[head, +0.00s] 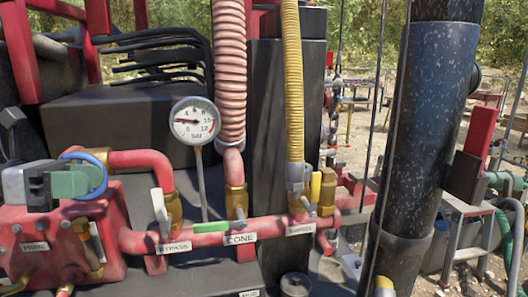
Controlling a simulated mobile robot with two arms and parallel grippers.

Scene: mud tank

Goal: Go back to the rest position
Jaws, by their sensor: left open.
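My left gripper (12,128) shows only in part, as dark grey pieces at the left edge of the head view, above the red PRIMAL block (38,240). It is open, and I see nothing held in it. The rest of it is cut off by the picture edge or hard to tell from the dark machinery. My right gripper is not in view.
A red pipe manifold (265,228) with BYPASS and CONE labels crosses the front. A pressure gauge (195,121) stands above it. A ribbed pink hose (230,70), a yellow hose (292,90) and a thick black pipe (425,130) rise behind and right.

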